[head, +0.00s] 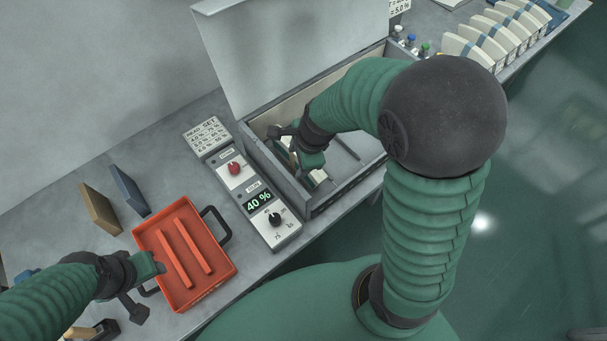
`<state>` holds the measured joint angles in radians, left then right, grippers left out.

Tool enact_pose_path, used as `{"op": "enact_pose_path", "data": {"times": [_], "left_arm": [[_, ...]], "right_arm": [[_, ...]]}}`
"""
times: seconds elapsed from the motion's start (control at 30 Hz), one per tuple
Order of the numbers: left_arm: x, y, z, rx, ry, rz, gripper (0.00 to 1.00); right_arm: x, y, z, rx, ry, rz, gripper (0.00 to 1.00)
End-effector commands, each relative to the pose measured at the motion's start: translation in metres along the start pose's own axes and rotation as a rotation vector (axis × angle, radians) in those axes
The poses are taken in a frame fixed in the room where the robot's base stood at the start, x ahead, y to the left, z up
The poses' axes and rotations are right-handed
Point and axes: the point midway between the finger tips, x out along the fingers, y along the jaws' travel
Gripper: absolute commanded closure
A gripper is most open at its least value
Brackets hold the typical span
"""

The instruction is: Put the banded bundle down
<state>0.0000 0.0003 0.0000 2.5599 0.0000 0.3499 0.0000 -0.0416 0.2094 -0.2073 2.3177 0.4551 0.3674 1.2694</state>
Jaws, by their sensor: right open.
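My right gripper (290,145) reaches down into an open grey box (348,192) with a raised lid (290,50). It is open. A pale bundle (318,177) lies in the box right by this gripper and is mostly hidden behind it; its band cannot be made out.
A control panel (262,200) reading 40 % stands between tray and box. Two upright slabs, one tan (101,208) and one blue (129,191), stand behind the tray. Several white blue-banded bundles (470,48) stand in a row at the far right, beside small capped bottles (411,41).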

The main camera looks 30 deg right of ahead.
Motion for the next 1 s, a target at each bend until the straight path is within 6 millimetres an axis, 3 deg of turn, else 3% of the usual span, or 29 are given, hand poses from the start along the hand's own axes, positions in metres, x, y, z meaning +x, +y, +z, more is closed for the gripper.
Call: {"op": "enact_pose_path", "data": {"times": [0.1,0.2,0.33,0.47,1.0], "left_arm": [[0.0,0.0,0.0,0.0,0.0,0.0,0.55],[0.0,0.0,0.0,0.0,0.0,0.0,0.55],[0.0,0.0,0.0,0.0,0.0,0.0,0.55],[0.0,0.0,0.0,0.0,0.0,0.0,0.55],[0.0,0.0,0.0,0.0,0.0,0.0,0.55]], "right_arm": [[-0.011,0.036,0.008,-0.684,0.011,0.037,0.46],[-0.018,0.061,0.01,-1.226,0.016,0.068,0.46],[-0.023,0.08,0.009,-1.688,0.019,0.1,0.46],[-0.024,0.085,0.009,-1.841,0.018,0.113,0.46],[-0.024,0.085,0.009,-1.838,0.018,0.112,0.46]]}}
